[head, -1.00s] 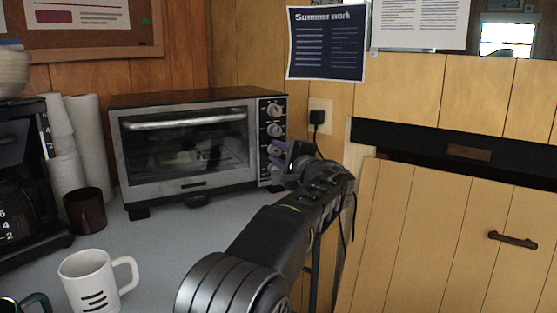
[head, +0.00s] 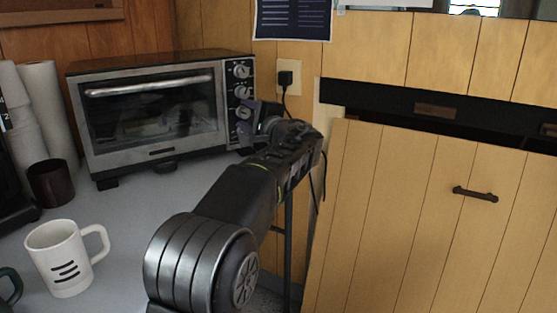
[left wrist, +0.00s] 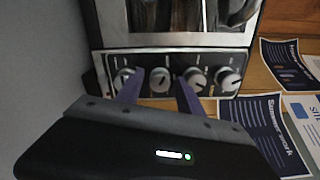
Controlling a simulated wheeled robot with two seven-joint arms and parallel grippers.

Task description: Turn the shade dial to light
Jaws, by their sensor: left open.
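The toaster oven (head: 150,110) stands on the counter with a column of dials on its right-hand panel. My left gripper (head: 244,124) is open at the lower part of that panel. In the left wrist view its purple fingers (left wrist: 159,90) lie on either side of one dial (left wrist: 158,78), second from the left in the row. Other dials show at the left end (left wrist: 122,80) and to the right (left wrist: 195,77). I cannot see whether the fingers touch the dial. The dial labels are too small to read, so I cannot tell which is shade. My right gripper is not in view.
A white mug (head: 62,262) and a dark brown cup (head: 51,183) stand on the counter left of my arm. A plug (head: 285,78) with a hanging cord is on the wall beside the oven. Wooden panels (head: 400,210) fill the right.

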